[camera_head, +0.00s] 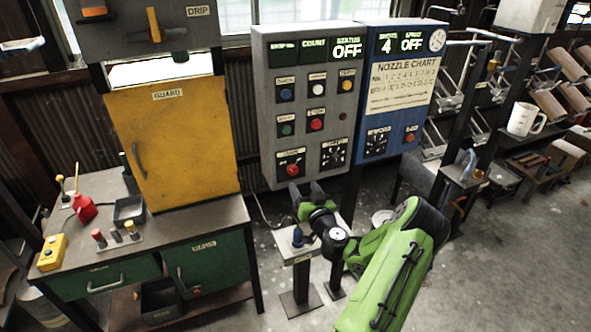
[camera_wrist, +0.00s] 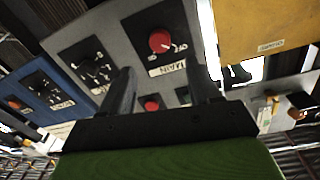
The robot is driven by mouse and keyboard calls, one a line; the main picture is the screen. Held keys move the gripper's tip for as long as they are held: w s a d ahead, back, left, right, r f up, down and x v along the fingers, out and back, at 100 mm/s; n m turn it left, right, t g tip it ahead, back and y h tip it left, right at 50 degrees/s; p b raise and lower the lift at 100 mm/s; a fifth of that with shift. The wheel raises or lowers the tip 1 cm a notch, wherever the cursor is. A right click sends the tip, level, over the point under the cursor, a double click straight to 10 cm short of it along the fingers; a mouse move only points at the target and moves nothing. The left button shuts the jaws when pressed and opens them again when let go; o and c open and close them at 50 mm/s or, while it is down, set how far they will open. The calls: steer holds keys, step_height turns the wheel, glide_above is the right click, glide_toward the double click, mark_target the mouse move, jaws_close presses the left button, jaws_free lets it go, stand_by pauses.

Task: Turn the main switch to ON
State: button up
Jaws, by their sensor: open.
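The main switch (camera_head: 292,170) is a round red knob on a black plate at the lower left of the grey control panel (camera_head: 262,100). In the wrist view the main switch (camera_wrist: 160,42) shows beyond the fingers, with a label reading MAIN on the panel, the picture turned over. Which way the knob points is too small to tell. The panel's STATUS display (camera_head: 347,48) reads OFF. My gripper (camera_head: 306,190) is open and empty, just below and in front of the switch. In the wrist view my gripper (camera_wrist: 162,85) has its two fingers spread, apart from the knob.
A black dial (camera_head: 333,153) sits right of the switch, with several buttons above. A blue panel (camera_head: 395,85) with a nozzle chart adjoins on the right. A yellow guard door (camera_head: 175,140) stands left. A small stand (camera_head: 298,250) with a blue item is below my gripper.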

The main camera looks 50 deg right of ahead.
mark_target(294, 171)
steer(key=p+x, duration=0.2)
steer(key=x, duration=0.5)
steer(key=shift+w+d, duration=0.2)
steer(key=shift+w, duration=0.15)
steer(key=c, duration=1)
steer(key=shift+c, duration=0.2)
